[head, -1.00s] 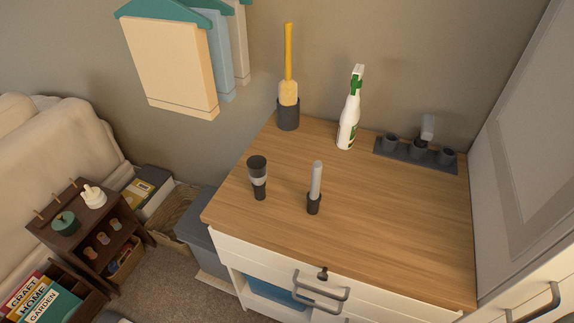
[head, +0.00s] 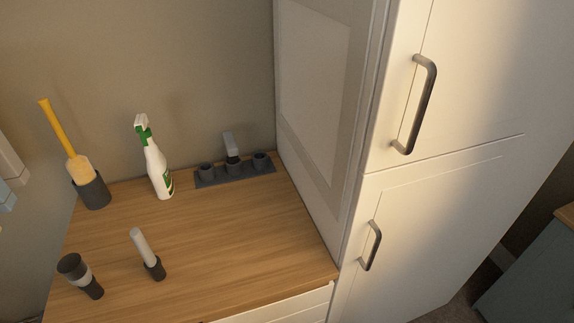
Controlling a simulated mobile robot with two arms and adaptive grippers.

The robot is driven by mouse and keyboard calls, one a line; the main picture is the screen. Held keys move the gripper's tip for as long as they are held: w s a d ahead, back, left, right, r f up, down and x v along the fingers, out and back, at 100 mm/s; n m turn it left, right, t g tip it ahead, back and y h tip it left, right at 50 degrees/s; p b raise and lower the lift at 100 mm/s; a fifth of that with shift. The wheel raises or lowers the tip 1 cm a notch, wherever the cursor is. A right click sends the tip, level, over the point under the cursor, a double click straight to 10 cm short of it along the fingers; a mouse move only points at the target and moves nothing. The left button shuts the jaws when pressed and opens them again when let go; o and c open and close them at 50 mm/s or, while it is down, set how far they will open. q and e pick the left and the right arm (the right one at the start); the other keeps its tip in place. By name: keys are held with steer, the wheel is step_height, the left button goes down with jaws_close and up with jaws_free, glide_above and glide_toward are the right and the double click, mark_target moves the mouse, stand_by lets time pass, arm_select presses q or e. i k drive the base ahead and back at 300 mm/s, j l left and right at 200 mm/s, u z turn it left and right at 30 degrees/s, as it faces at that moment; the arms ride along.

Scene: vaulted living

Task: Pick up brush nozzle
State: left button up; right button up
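On the wooden cabinet top (head: 210,238) stand two small nozzle-like pieces. One has a wide dark head, a light grey collar and a dark lower end (head: 80,275); it looks like the brush nozzle, though bristles are too small to make out. The other piece (head: 147,254) is a slim light grey tube with a dark base, to its right. A dark rack with several round cups (head: 234,170) sits at the back by the wall, and a light grey piece (head: 230,145) rises from it. Neither of my grippers is in view.
A white spray bottle with a green trigger (head: 158,172) and a dark pot (head: 94,191) holding a yellow-handled brush (head: 62,130) stand at the back. A tall white cabinet (head: 420,200) with handles borders the top on the right. The middle right of the top is clear.

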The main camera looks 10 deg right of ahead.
mark_target(78, 273)
steer(key=u, duration=1.1)
